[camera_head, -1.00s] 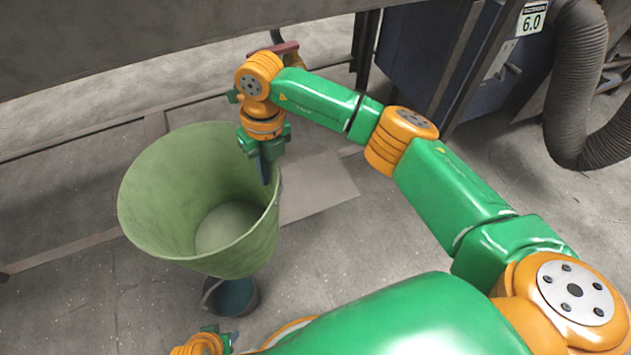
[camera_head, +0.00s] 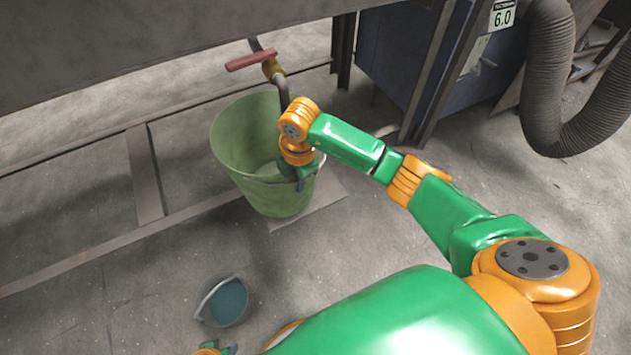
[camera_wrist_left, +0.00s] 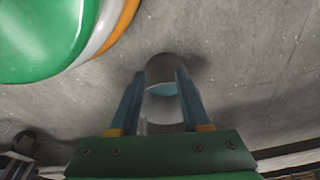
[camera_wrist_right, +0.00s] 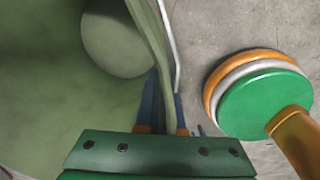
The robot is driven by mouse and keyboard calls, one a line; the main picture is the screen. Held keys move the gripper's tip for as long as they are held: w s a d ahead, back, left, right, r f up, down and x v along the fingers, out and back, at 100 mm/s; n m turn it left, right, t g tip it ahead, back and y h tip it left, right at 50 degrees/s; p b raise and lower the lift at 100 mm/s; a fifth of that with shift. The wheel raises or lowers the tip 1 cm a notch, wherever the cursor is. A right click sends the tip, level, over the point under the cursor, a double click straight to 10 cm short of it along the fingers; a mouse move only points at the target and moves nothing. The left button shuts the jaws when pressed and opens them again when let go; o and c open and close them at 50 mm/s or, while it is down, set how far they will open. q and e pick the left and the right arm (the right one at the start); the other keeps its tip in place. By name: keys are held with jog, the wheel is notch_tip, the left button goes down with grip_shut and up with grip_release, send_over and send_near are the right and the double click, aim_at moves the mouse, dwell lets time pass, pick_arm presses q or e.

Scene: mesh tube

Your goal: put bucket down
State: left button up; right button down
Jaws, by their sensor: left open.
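The large green bucket (camera_head: 235,150) is upright below the tap in the head view, over a flat plate on the floor. I cannot tell whether its base touches the plate. My right gripper (camera_head: 303,180) is shut on its right rim; the right wrist view shows the bucket wall (camera_wrist_right: 130,15) between the fingers (camera_wrist_right: 165,108). The thin handle (camera_wrist_right: 172,45) runs beside the rim. My left gripper (camera_wrist_left: 158,95) is open and empty; only a bit of it (camera_head: 218,349) shows at the bottom edge of the head view.
A small bucket with a teal inside (camera_head: 228,302) stands on the floor, also ahead of the left fingers (camera_wrist_left: 162,72). A tap with a red handle (camera_head: 250,60) and a down-turned spout (camera_head: 282,90) is above the green bucket. Metal floor rails (camera_head: 145,175) lie left.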

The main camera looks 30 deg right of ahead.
pick_arm(q)
jog(key=r, duration=0.1)
jog(key=w+r+b, duration=0.1)
jog(key=r, duration=0.1)
jog(key=w+r+b, duration=0.1)
jog(key=shift+w+d+r, duration=0.2)
jog(key=shift+w+d, duration=0.05)
jog(key=shift+d, duration=0.05)
pick_arm(e)
jog(key=d+f, duration=0.3)
jog(key=d, duration=0.2)
jog(key=shift+f, duration=0.3)
jog(key=c, duration=1)
grip_release()
jog(key=shift+c, duration=0.2)
pick_arm(q)
jog(key=s+a+f+p, duration=0.2)
jog(key=s+f+p, duration=0.2)
jog(key=s+f, duration=0.1)
jog(key=shift+s+f+p, duration=0.15)
jog(key=shift+f+p, duration=0.15)
jog(key=shift+f, duration=0.25)
pick_arm(e)
notch_tip(320, 180, up, 12)
jog(key=s, duration=0.1)
jog(key=shift+d, duration=0.15)
